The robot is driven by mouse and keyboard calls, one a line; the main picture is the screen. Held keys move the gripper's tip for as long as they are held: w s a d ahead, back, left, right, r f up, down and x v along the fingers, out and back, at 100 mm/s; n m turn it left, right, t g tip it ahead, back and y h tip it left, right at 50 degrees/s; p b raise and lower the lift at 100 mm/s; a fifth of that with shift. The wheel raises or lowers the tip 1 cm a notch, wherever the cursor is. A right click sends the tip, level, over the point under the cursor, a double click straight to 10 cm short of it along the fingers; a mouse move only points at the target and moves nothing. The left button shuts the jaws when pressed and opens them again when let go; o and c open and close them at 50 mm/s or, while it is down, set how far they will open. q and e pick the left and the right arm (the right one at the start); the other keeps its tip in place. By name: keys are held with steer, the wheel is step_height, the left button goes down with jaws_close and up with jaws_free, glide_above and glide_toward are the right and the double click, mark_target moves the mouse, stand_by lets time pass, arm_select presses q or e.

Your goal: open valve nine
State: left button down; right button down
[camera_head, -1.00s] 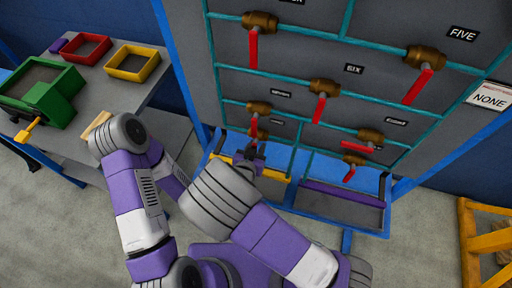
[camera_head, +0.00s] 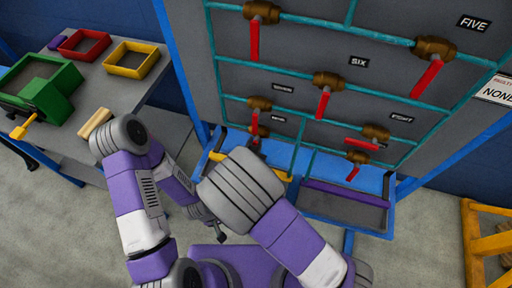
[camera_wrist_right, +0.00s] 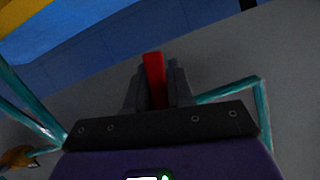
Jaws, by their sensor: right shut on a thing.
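Valve nine is the brass valve (camera_head: 262,131) low on the left of the panel, left of the small NINE label (camera_head: 278,120). Its red handle is mostly hidden in the head view. In the wrist view my right gripper (camera_wrist_right: 154,82) is shut on a red handle (camera_wrist_right: 153,72), which stands between its two dark fingers. In the head view this gripper is hidden behind my right wrist, just below valve nine. A dark tip, perhaps my left gripper (camera_head: 222,236), shows low beside my right forearm; its jaws cannot be made out.
Valve seven (camera_head: 259,103) is close above valve nine. Valve eight (camera_head: 375,132) and another valve (camera_head: 357,157) are to the right. Teal pipes cross the panel. A side table at left holds coloured bins (camera_head: 131,60).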

steer(key=shift+w+a+r+m+t+y+b, duration=0.2)
steer(key=shift+a+m+t+y+b, duration=0.2)
steer(key=shift+m+b, duration=0.65)
steer(key=shift+w+a+r+m+t+y+b, duration=0.1)
steer(key=shift+a+r+m+t+y+b, duration=0.3)
steer(key=shift+b, duration=1.15)
steer(key=shift+f, duration=0.2)
steer(key=c, duration=1.1)
jaws_free()
steer(key=shift+s, duration=0.1)
steer(key=shift+p+v, duration=1.05)
steer(key=shift+v, duration=2.7)
steer(key=shift+d+r, duration=0.15)
